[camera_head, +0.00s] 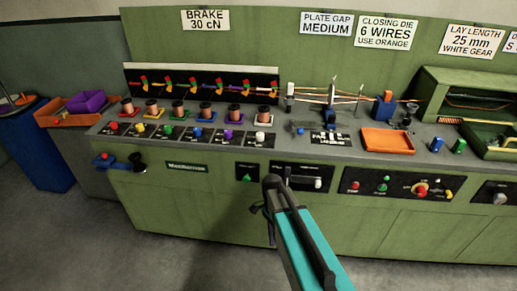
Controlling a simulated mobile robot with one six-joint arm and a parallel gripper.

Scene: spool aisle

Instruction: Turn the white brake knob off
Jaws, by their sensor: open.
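The white brake knob (260,136) stands at the right end of a row of coloured knobs on the bench's sloped front strip. A copper spool (264,114) sits just behind it. The knob's pointer direction is too small to tell. My gripper (262,211) is open, in front of the green bench front, lower in the picture than the white knob and apart from it. My arm partly hides its fingers.
Purple (228,135), blue, green, yellow and red knobs continue leftward. A black panel with a lever (303,176) is beside my arm. An orange tray (387,141) lies on the bench to the right. Grey floor (150,250) in front is clear.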

